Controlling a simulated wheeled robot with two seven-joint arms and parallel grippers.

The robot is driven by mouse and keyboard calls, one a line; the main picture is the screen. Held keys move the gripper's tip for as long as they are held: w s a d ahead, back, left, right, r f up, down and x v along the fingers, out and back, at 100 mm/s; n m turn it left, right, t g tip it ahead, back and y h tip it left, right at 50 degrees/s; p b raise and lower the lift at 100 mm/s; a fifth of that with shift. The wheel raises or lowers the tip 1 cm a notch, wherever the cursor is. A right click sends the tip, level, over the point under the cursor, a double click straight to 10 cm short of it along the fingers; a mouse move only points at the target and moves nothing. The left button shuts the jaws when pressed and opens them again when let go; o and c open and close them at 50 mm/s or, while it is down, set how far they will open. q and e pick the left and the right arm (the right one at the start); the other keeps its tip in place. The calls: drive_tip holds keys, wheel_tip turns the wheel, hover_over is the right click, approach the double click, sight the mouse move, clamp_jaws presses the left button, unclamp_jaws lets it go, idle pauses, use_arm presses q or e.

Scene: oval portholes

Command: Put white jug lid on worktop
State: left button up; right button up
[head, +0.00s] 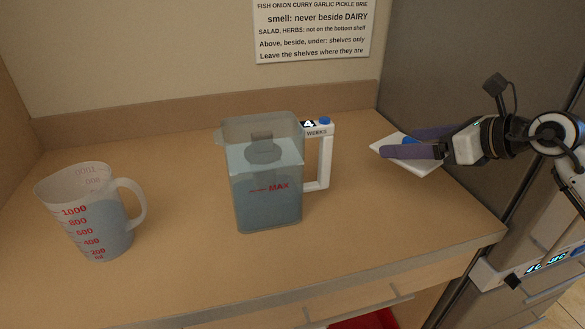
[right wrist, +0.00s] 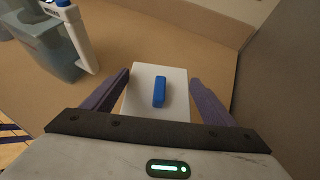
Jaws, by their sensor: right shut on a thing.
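The white jug lid (head: 422,166) is a flat white plate with a blue grip on top. It is over the right part of the worktop (head: 170,245), beside the dark wall on the right. My right gripper (head: 398,143) is shut on it, with purple fingers along two opposite sides. In the right wrist view the lid (right wrist: 147,98) lies between the fingers, blue grip up. I cannot tell whether its underside touches the worktop. A clear square jug (head: 268,205) with a white handle and a MAX mark stands left of the lid. My left gripper is out of view.
A measuring jug (head: 108,235) with red marks stands at the left of the worktop. A printed notice (head: 313,30) hangs on the back wall. Bare worktop lies between the two jugs and in front of the lid. The front edge has a drawer below.

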sight(398, 196)
drive_tip(key=shift+s+f, duration=0.1)
drive_tip(key=shift+f, duration=0.1)
wheel_tip(398, 196, down, 10)
drive_tip(key=shift+r+p, duration=0.25)
drive_tip(key=shift+p, duration=0.05)
drive_tip(key=shift+f, duration=0.25)
drive_tip(key=o, duration=1)
drive_tip(key=shift+r, duration=0.1)
drive_tip(key=shift+o, duration=0.2)
